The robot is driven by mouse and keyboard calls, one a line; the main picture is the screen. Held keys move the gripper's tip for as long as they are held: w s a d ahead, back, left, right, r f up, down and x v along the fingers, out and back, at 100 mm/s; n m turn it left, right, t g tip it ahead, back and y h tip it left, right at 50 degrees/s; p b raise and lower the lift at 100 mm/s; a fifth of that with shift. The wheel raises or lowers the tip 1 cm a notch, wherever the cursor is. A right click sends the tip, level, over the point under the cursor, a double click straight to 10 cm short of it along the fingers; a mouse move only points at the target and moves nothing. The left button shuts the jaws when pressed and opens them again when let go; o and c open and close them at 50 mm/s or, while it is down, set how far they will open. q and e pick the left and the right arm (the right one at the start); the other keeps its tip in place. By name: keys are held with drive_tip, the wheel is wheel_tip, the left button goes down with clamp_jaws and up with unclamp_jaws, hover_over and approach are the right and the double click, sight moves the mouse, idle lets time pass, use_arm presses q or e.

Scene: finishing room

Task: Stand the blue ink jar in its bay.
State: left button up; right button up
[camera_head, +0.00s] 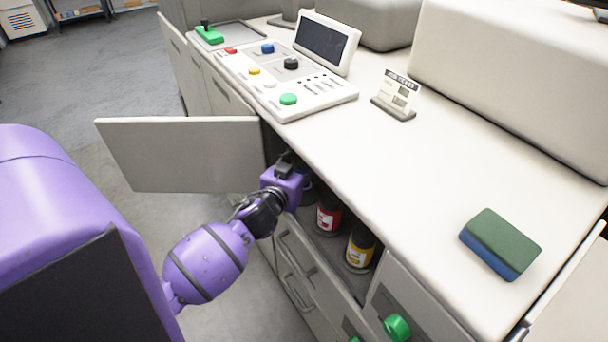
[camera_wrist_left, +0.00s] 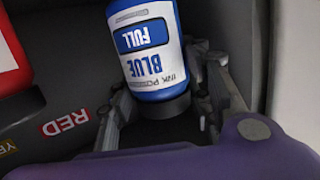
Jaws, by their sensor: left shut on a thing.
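The blue ink jar (camera_wrist_left: 150,45), with a blue and white label that reads upside down, shows in the left wrist view. My left gripper (camera_wrist_left: 162,95) is shut on it, with a finger on each side. In the head view my left gripper (camera_head: 284,180) reaches into the open compartment under the counter. There its fingertips and most of the jar are hidden. Whether the jar's base touches the compartment floor, I cannot tell. The bay's blue label is not visible.
A red jar (camera_head: 328,217) and a yellow jar (camera_head: 360,248) stand in the compartment, beside the gripper. A RED label (camera_wrist_left: 66,121) shows in the wrist view. The open cabinet door (camera_head: 180,153) is at left. A control panel (camera_head: 285,80) and a sponge (camera_head: 500,243) are on the counter.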

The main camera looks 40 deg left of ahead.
sight(303, 173)
use_arm(q)
wheel_tip(303, 173, down, 3)
drive_tip(key=shift+f, duration=0.1)
drive_tip(key=shift+w+d+f, duration=0.1)
drive_tip(key=shift+w+f, duration=0.15)
drive_tip(key=shift+f, duration=0.05)
drive_tip(key=o, duration=1)
drive_tip(key=shift+f, duration=0.25)
drive_tip(key=o, duration=0.5)
drive_tip(key=shift+c, duration=0.2)
